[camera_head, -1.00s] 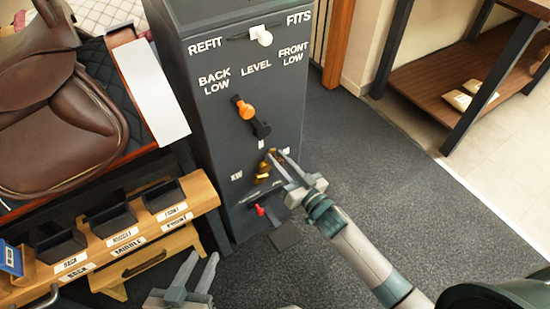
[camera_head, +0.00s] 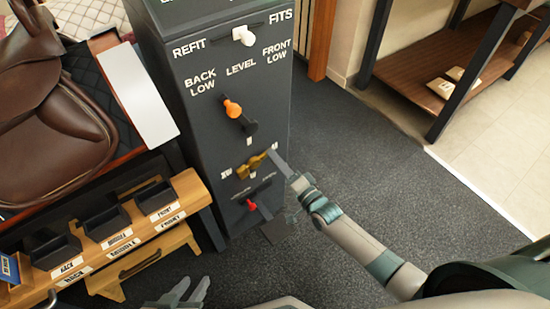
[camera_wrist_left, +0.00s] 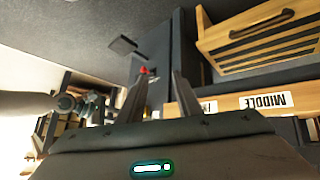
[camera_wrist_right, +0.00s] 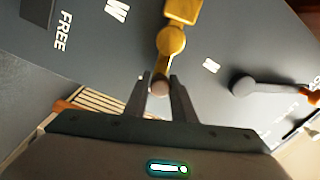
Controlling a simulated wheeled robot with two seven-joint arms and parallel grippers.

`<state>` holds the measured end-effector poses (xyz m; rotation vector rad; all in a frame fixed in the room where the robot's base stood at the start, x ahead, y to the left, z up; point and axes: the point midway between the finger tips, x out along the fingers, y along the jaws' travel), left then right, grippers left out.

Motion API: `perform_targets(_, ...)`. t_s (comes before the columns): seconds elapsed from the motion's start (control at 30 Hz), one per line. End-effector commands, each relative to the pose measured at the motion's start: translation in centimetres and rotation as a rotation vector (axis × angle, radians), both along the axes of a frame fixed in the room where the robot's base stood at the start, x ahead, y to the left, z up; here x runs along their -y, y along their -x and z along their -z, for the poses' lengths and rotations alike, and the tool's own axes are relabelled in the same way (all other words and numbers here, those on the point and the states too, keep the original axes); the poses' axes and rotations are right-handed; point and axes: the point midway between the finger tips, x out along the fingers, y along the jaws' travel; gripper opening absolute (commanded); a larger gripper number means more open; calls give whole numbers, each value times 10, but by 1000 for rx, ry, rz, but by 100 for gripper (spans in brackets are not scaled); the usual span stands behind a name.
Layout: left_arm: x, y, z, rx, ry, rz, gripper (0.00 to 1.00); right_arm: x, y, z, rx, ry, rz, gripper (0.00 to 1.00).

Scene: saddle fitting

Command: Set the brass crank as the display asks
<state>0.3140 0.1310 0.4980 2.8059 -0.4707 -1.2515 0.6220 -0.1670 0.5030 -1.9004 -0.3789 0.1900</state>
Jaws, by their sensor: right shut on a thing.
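The brass crank (camera_head: 250,167) is on the front of the dark pillar (camera_head: 185,95), below the orange-knobbed level lever (camera_head: 233,108). Its handle end points up and right in the head view. My right gripper (camera_head: 271,155) is at that end; the right wrist view shows the crank's brass arm (camera_wrist_right: 171,42) and its brownish handle tip between the fingers (camera_wrist_right: 160,88). The small letters around the crank are partly covered. My left gripper (camera_head: 190,291) is open and empty near the bottom edge; its fingers (camera_wrist_left: 158,85) show apart in the left wrist view. The display's wording is not visible.
A white slider (camera_head: 243,35) sits between REFIT and FITS. A red-tipped lever (camera_head: 251,205) is below the crank. A brown saddle (camera_head: 50,110) and a wooden rack with dark bins (camera_head: 155,197) stand left. The floor right of the pillar is clear.

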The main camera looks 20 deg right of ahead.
Motion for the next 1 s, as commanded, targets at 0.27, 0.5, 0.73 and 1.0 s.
perform_targets(0.27,10,-14,-12,111,33,4,31,2,-1,10,-51,-146,1,0)
perform_targets(0.5,13,-20,-18,153,41,3,31,2,-1,12,-69,-191,0,0)
perform_targets(0.73,13,-21,-19,157,42,2,31,2,-1,12,-71,-195,0,0)
perform_targets(1.0,13,-21,-19,156,41,2,31,2,-1,12,-70,-194,1,42)
